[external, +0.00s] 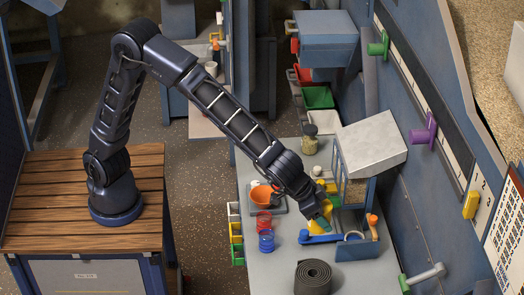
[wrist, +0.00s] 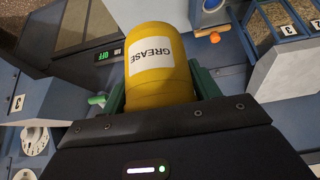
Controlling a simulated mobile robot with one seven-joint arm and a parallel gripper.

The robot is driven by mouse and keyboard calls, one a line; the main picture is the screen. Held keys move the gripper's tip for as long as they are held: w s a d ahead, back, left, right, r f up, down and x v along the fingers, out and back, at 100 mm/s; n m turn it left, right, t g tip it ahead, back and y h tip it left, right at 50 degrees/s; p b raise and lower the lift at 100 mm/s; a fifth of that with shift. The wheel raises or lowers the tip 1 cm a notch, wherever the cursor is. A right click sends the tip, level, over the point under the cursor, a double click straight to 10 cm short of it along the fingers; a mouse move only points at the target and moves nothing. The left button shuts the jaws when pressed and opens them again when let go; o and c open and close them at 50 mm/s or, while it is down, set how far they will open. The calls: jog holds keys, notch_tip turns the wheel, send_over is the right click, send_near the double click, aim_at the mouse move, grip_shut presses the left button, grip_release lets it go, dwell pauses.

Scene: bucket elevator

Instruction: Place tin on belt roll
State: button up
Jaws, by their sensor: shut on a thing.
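My gripper (external: 323,222) is shut on a yellow tin (wrist: 158,80) with a white label reading GREASE. In the external view the tin (external: 318,214) shows partly behind the fingers, above the bench by the blue machine. In the wrist view the tin lies between the green finger pads. The belt roll (external: 313,277), a dark grey coil, lies on the bench at the front, below and apart from the gripper and tin in the picture. It is not seen in the wrist view.
A blue machine (external: 357,248) with a blue handle and an orange knob stands just right of the gripper. Bench space between the spools and belt roll is clear.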

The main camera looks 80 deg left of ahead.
notch_tip(320, 180, down, 20)
jog(key=shift+r, duration=0.15)
dwell(0.5)
jog(key=o, duration=1.2)
